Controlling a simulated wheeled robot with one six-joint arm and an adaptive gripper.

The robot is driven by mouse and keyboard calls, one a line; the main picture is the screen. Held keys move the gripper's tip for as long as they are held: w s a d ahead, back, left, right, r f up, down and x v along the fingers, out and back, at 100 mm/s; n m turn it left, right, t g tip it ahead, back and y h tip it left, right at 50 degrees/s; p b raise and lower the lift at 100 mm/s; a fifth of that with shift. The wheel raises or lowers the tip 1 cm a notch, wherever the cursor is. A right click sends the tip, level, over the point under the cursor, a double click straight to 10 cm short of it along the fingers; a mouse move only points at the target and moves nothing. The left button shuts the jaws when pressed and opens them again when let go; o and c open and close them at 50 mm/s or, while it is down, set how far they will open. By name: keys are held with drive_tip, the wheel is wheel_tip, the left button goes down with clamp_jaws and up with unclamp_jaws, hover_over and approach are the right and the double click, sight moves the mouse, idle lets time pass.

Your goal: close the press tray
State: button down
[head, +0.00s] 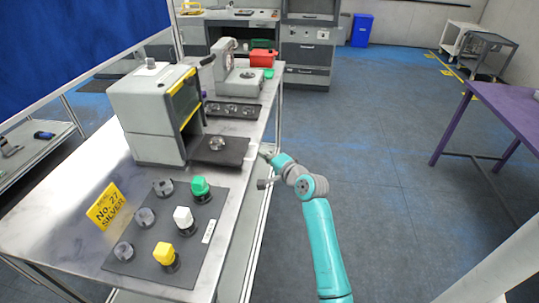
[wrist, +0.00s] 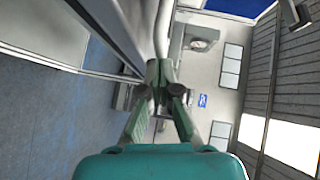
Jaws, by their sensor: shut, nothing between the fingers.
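The press (head: 155,115) is a grey box with yellow edging on the steel table, in the head view. Its dark press tray (head: 232,158) sticks out to the right from the front, with a small round metal piece (head: 217,144) on it. My gripper (head: 264,168) is just right of the tray's outer edge, by the table's side. Whether it touches the tray I cannot tell. In the wrist view the teal fingers (wrist: 163,88) meet at their tips, shut with nothing between. The tray is not clear to make out in the wrist view.
In front of the press, a dark mat (head: 147,228) holds clear, green, white and yellow pieces beside a yellow "No. 2 SILVER" sign (head: 105,206). Behind are another dark tray (head: 234,111), a grey device (head: 228,65) and a red box (head: 262,57).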

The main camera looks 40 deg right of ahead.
sight(214, 149)
drive_tip(key=w+a, duration=0.3)
drive_tip(key=w, duration=0.1)
drive_tip(key=w+a, duration=0.4)
drive_tip(key=w, duration=0.1)
drive_tip(key=w+a, duration=0.3)
drive_tip(key=w, duration=0.1)
drive_tip(key=shift+w+a, duration=0.3)
drive_tip(key=shift+a, duration=0.05)
drive_tip(key=shift+w+a, duration=0.25)
drive_tip(key=shift+a+r, duration=0.1)
